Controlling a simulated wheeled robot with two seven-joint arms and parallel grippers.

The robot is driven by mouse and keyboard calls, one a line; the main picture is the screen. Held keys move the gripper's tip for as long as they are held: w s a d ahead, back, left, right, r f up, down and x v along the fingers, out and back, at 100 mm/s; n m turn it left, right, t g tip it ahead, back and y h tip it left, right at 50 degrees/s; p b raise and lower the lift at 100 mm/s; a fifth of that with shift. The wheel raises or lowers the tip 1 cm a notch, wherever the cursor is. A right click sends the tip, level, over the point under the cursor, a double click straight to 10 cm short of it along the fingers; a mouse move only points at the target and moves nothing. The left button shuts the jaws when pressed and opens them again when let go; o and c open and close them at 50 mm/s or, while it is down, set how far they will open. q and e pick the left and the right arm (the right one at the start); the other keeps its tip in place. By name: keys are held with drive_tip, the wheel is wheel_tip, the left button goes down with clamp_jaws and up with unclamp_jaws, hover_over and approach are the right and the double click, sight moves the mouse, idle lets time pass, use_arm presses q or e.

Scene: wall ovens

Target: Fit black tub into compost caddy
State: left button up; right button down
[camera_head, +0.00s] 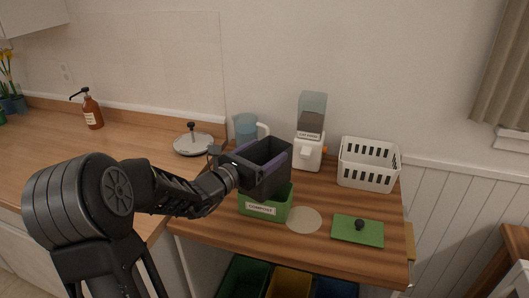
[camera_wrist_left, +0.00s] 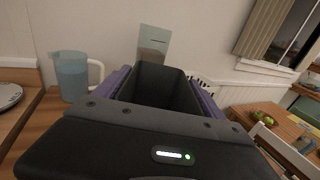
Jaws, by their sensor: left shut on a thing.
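The black tub (camera_head: 266,182) is an open box, upright, and its lower end overlaps the green compost caddy (camera_head: 272,208) labelled COMPOST. I cannot tell how deep it sits in the caddy, since the caddy's front wall hides its base. My left gripper (camera_head: 264,160) is shut on the tub near its rim, with purple fingers along its two sides. In the left wrist view the tub's dark inside (camera_wrist_left: 160,88) shows empty between the fingers. The caddy is hidden there. My right gripper is not in view.
A green lid with a black knob (camera_head: 357,230) lies at the right of the counter. A round pale mat (camera_head: 304,220) lies beside the caddy. Behind stand a blue jug (camera_head: 246,128), a cat food dispenser (camera_head: 310,140) and a white basket (camera_head: 368,166). Bins (camera_head: 290,283) stand below.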

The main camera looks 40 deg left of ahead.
use_arm(q)
drive_tip(key=shift+r, duration=0.1)
drive_tip(key=shift+f+b, duration=0.45)
drive_tip(key=o, duration=2)
drive_tip(key=shift+o, duration=0.2)
drive_tip(key=shift+r, duration=0.15)
drive_tip(key=s+b, duration=0.1)
drive_tip(key=s, duration=1.1)
drive_tip(key=shift+a+r, duration=0.3)
